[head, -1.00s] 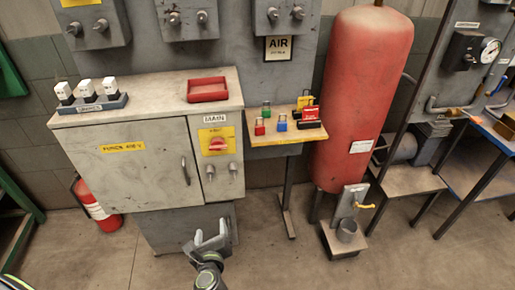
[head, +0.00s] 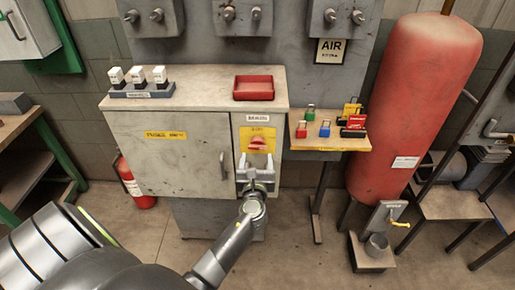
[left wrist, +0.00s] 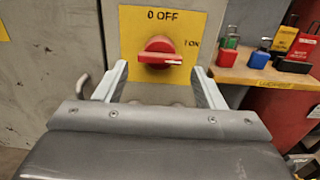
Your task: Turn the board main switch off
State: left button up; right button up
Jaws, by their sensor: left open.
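The main switch is a red rotary handle (head: 258,144) on a yellow plate (head: 271,133) on the grey cabinet's right-hand section. In the left wrist view the red handle (left wrist: 160,52) lies level, its white mark pointing right toward "I ON"; "0 OFF" is printed above it. My left gripper (head: 258,163) is in front of the cabinet, just below the handle in the head view. In the left wrist view its two fingers (left wrist: 160,78) are spread, one on each side of the handle and apart from it. My right gripper is not in view.
The grey cabinet (head: 165,160) has a door handle left of the switch. A red tray (head: 259,88) and a rack of white-topped items (head: 139,91) are on top. A small shelf (head: 330,143) with several padlocks is at right. Floor in front is open.

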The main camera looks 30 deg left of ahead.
aim_at(257, 147)
pick_arm(q)
jog(key=b+x, duration=0.1)
jog(key=x, duration=0.5)
jog(key=shift+c, duration=0.2)
jog(key=c, duration=0.6)
jog(key=shift+c, duration=0.2)
